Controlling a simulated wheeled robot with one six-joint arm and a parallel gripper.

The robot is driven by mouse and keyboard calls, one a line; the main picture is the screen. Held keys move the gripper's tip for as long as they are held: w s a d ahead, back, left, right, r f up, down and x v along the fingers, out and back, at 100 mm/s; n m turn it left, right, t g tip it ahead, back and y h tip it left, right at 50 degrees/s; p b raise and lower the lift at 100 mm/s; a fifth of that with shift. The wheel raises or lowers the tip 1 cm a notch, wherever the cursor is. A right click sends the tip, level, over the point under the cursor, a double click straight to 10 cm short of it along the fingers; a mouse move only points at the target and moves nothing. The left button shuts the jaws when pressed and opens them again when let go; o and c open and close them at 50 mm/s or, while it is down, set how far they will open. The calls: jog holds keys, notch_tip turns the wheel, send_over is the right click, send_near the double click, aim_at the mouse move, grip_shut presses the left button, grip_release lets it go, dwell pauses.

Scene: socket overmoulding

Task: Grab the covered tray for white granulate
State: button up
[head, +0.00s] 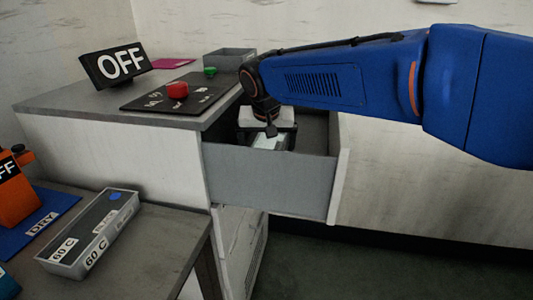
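An open grey drawer (268,178) sticks out from the white cabinet under the grey top. My gripper (270,132) reaches down into this drawer. Below and beside it in the drawer lies a dark-edged thing with a pale, whitish top (266,142); it may be the covered tray, but the drawer front and my gripper hide most of it. I cannot tell whether my gripper touches it or whether its fingers are open.
The cabinet top holds an OFF sign (117,65), a black panel with a red button (178,90) and a green button (210,71), and a grey bin (230,58). A clear tray labelled 60 C (68,271) stands on the lower table. Floor to the right is clear.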

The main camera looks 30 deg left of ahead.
jog(key=shift+c, duration=0.2)
jog(key=c, duration=1.7)
jog(key=shift+r, duration=0.1)
jog(key=shift+c, duration=0.2)
